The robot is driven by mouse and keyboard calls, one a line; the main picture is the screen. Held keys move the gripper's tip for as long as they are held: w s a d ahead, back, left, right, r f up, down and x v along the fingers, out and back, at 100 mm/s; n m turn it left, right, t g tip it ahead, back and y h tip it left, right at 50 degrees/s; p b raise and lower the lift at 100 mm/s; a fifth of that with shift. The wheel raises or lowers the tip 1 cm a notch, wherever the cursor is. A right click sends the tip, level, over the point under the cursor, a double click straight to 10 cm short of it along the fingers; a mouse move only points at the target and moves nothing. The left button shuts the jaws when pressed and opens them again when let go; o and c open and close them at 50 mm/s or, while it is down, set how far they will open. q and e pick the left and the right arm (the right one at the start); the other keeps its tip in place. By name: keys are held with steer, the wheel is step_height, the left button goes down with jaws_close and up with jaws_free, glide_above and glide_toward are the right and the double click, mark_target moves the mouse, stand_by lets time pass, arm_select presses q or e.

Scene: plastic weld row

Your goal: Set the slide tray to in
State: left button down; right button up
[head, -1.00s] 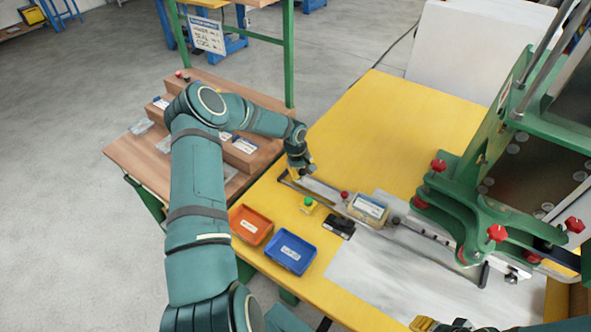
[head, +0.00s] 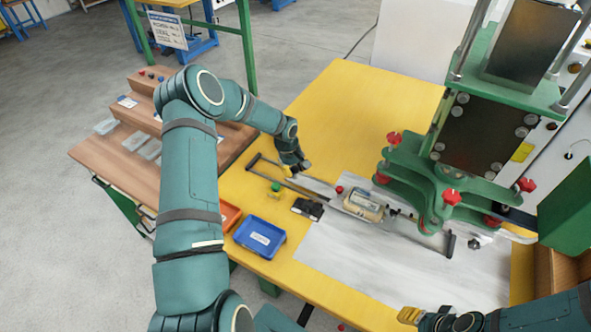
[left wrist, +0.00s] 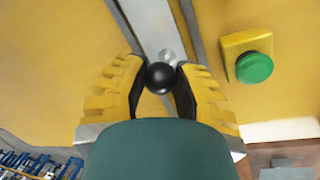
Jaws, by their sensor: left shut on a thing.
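The slide tray (head: 321,188) is a long pale metal strip between dark rails on the yellow table. It carries a clear-sided, beige box-like part (head: 364,205) and has a small red knob (head: 339,189). The tray lies just left of the green press (head: 440,185), with the part close to the press's near post. My left gripper (head: 301,168) is at the tray's left end. In the left wrist view its yellow fingers are shut on a black ball knob (left wrist: 160,77). My right gripper (head: 410,316) shows only partly at the bottom edge, and its jaws are unclear.
A green button (head: 275,187) in a yellow housing stands beside the rail, also in the left wrist view (left wrist: 254,67). A black block (head: 308,209), a blue bin (head: 260,237) and a partly hidden orange bin (head: 229,214) are nearer. The yellow table behind the rail is clear.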

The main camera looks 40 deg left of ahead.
stand_by(0.3)
arm_select(q)
steer(key=c, duration=0.7)
jaws_free()
steer(key=shift+o, duration=0.2)
step_height(320, 180, up, 12)
steer(key=s+a, duration=0.1)
steer(key=s, duration=0.1)
steer(key=shift+f, duration=0.1)
